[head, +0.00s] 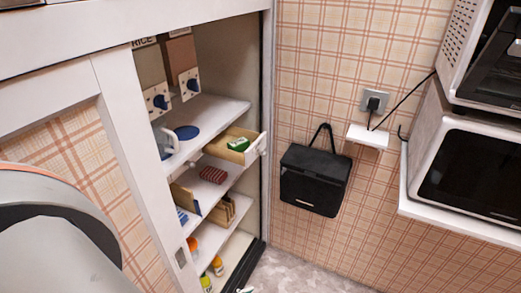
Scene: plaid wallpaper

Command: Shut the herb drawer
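A small drawer (246,156) with a pale wooden inside stands pulled out of the open tall cabinet, at its upper middle shelf. Its white front with a round knob faces right, and a green and white packet lies inside. No herb label is readable, so I cannot tell for sure that it is the herb drawer. Neither of my grippers is in view. A large grey part of my own arm (60,240) fills the lower left corner.
Cabinet shelves (207,177) hold a blue dish (186,132), a glass jug, a dark red item (213,174), wooden pieces and bottles. Two dispensers with blue knobs hang above. A black bag (315,180) hangs on the plaid wall. Microwaves (470,175) sit at right.

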